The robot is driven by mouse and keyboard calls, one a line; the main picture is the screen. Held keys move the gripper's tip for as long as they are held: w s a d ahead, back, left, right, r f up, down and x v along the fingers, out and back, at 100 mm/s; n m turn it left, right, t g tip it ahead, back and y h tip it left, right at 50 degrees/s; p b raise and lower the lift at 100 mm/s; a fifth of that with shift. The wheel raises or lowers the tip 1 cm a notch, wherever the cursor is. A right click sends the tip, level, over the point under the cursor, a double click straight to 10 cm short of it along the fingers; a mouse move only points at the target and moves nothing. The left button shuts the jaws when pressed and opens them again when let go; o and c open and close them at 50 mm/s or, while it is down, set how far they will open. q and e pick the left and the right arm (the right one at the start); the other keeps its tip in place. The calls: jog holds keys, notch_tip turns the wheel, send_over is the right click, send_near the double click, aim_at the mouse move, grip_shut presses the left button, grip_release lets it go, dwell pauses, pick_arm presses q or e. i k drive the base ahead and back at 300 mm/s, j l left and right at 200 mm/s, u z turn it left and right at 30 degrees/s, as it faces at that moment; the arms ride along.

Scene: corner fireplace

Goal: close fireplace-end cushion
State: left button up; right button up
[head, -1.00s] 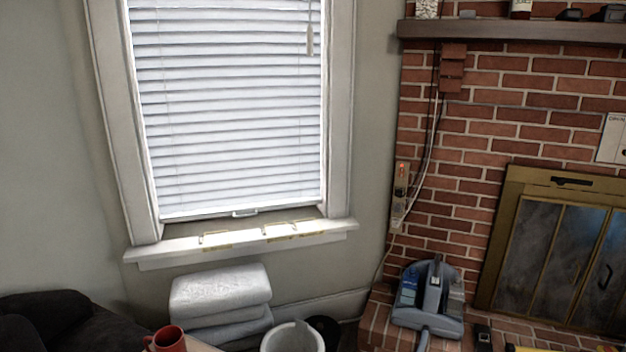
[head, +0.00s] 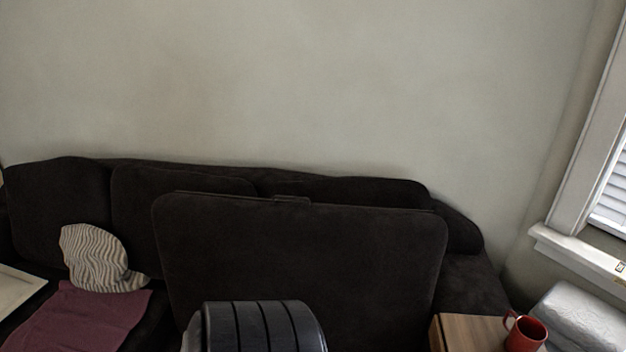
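A large dark cushion (head: 300,250) stands tilted up at the right part of the dark sofa (head: 470,285) in the head view. Its broad face is turned toward me, and a small tab shows at its top edge. It stands in front of the back cushions and hides part of them. Its lower edge is hidden. Neither of my grippers is in view, so nothing is seen touching the cushion.
A dark ribbed rounded shape (head: 258,328) hides the cushion's lower middle. A striped pillow (head: 98,258) and maroon cloth (head: 75,318) lie at left. At right, a red mug (head: 524,335) stands on a wooden table (head: 470,333), beside white folded bedding (head: 580,320).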

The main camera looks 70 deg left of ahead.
aim_at(368, 276)
jog(key=u, duration=2.4)
jog(key=j+z, duration=0.35)
jog(key=j, duration=0.45)
jog(key=i, duration=0.05)
